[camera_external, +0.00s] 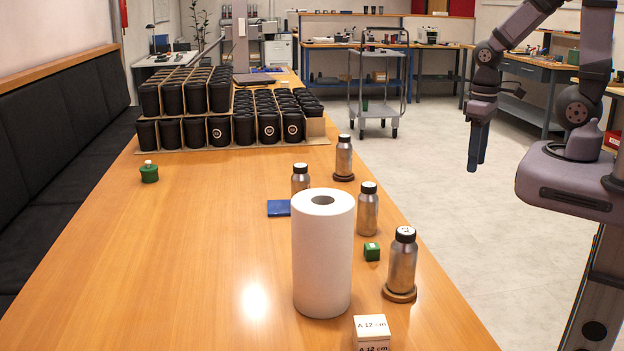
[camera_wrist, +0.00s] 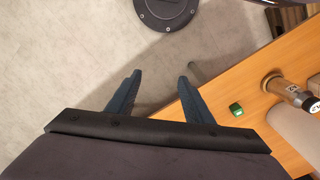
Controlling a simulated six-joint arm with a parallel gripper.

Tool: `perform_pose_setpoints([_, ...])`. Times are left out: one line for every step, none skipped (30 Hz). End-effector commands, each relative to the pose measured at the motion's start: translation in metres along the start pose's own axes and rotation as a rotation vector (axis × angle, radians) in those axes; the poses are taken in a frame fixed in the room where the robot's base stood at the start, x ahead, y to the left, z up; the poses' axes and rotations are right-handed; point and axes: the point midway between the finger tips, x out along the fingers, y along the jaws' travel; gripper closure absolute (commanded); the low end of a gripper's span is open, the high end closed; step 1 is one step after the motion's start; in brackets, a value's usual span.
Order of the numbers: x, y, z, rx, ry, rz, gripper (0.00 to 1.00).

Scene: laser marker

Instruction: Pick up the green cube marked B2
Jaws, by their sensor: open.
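A small green cube (camera_external: 371,251) sits on the wooden table, between the paper towel roll and a silver bottle. Its marking is too small to read. It also shows in the wrist view (camera_wrist: 236,109), to the right of my fingers. My gripper (camera_external: 477,150) hangs fingers down at the right of the table, over the floor side, well apart from the cube. In the wrist view the two fingers (camera_wrist: 157,91) are spread apart with only floor and the table edge between them.
A white paper towel roll (camera_external: 322,255) stands left of the cube. Silver bottles (camera_external: 402,262) stand close by, one on a round coaster. A white block (camera_external: 371,332) is at the front, a blue item (camera_external: 279,208) behind the roll. Black cups (camera_external: 220,130) fill the back.

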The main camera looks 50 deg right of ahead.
Motion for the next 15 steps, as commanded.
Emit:
perform_pose_setpoints([0.000, 0.000, 0.000, -0.002, 0.001, 0.000, 0.53])
perform_pose_setpoints([0.001, 0.000, -0.001, -0.004, 0.002, 0.001, 0.53])
perform_pose_setpoints([0.002, -0.001, -0.003, -0.011, 0.005, 0.001, 0.53])
perform_pose_setpoints([0.003, -0.001, -0.005, -0.018, 0.009, 0.002, 0.53])
perform_pose_setpoints([0.004, -0.002, -0.008, -0.027, 0.016, 0.003, 0.53])
perform_pose_setpoints([0.007, -0.003, -0.012, -0.043, 0.025, 0.005, 0.53])
perform_pose_setpoints([0.010, -0.005, -0.017, -0.057, 0.035, 0.007, 0.53])
perform_pose_setpoints([0.013, -0.006, -0.022, -0.075, 0.047, 0.009, 0.53])
perform_pose_setpoints([0.018, -0.009, -0.030, -0.105, 0.066, 0.012, 0.53])
perform_pose_setpoints([0.022, -0.012, -0.036, -0.131, 0.083, 0.014, 0.53])
perform_pose_setpoints([0.027, -0.015, -0.043, -0.158, 0.101, 0.016, 0.53])
perform_pose_setpoints([0.035, -0.020, -0.053, -0.199, 0.127, 0.018, 0.53])
perform_pose_setpoints([0.040, -0.024, -0.060, -0.231, 0.149, 0.018, 0.53])
perform_pose_setpoints([0.046, -0.030, -0.068, -0.266, 0.172, 0.018, 0.53])
perform_pose_setpoints([0.055, -0.037, -0.078, -0.315, 0.205, 0.018, 0.53])
